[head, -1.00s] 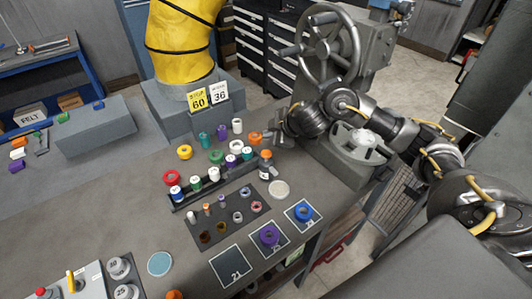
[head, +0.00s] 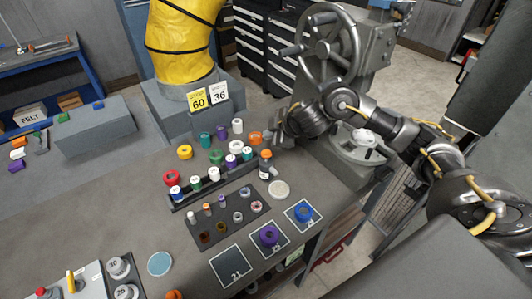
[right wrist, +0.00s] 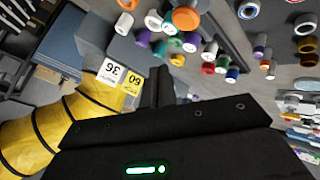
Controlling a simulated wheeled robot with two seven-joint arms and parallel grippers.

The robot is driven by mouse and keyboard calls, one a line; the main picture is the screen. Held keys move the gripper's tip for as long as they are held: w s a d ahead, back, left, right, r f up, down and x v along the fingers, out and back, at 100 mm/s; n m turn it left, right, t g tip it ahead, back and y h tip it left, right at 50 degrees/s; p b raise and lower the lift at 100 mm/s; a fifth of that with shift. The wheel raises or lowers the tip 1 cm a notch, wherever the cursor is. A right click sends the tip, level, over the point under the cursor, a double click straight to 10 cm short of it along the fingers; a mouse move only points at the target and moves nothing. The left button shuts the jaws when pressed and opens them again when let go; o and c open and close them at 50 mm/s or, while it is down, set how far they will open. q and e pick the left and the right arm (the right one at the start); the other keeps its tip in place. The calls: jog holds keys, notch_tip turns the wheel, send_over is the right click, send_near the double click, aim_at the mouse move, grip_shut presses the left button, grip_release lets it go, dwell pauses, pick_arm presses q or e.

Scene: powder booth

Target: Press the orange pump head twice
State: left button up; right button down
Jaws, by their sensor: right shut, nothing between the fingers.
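A small dark bottle with a pale label and an orange top (head: 265,154) stands at the right end of the black rack in the head view. A separate orange piece (head: 254,138) lies just behind it. I cannot tell for sure from these views which is the pump head. My right gripper (head: 275,139) is shut and empty, close behind and to the right of the orange top; contact cannot be made out. In the right wrist view its dark fingers (right wrist: 162,88) point toward the coloured pieces, with a large orange round piece (right wrist: 187,18) beyond. My left gripper is out of view.
Several coloured spools and caps crowd around the rack (head: 235,177). A dark tray (head: 228,222) with small bottles lies in front. A purple ring (head: 269,235) and blue ring (head: 303,211) lie on marked squares. A grey handwheel machine (head: 345,50) stands behind my right arm.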

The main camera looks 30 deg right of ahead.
jog(key=s+a+f+m+t, duration=0.1)
jog(key=s+a+f+m, duration=0.1)
jog(key=s+a+f, duration=0.75)
jog(key=s+d+f+m+g+h, duration=0.15)
jog(key=s+f+m, duration=0.3)
jog(key=s, duration=0.55)
jog(key=s+d+f+m+g+h, duration=0.1)
jog(key=s+d+f+m+g, duration=0.25)
jog(key=s, duration=0.75)
jog(key=s+a+f+g+b, duration=0.1)
jog(key=s+f+b, duration=0.15)
jog(key=f, duration=1.35)
jog(key=s+f+g+b, duration=0.15)
jog(key=f+b, duration=0.25)
jog(key=f, duration=1.2)
jog(key=s+d+f+b, duration=0.1)
jog(key=s+f+b, duration=0.1)
jog(key=s+f, duration=0.7)
jog(key=s+d+f+g+b, duration=0.1)
jog(key=s+f+b, duration=0.1)
jog(key=s+f, duration=0.7)
notch_tip(320, 180, down, 3)
jog(key=shift+s+d+r+m+h, duration=0.1)
jog(key=shift+s+d+m+h, duration=0.2)
jog(key=shift+s+d+h, duration=0.1)
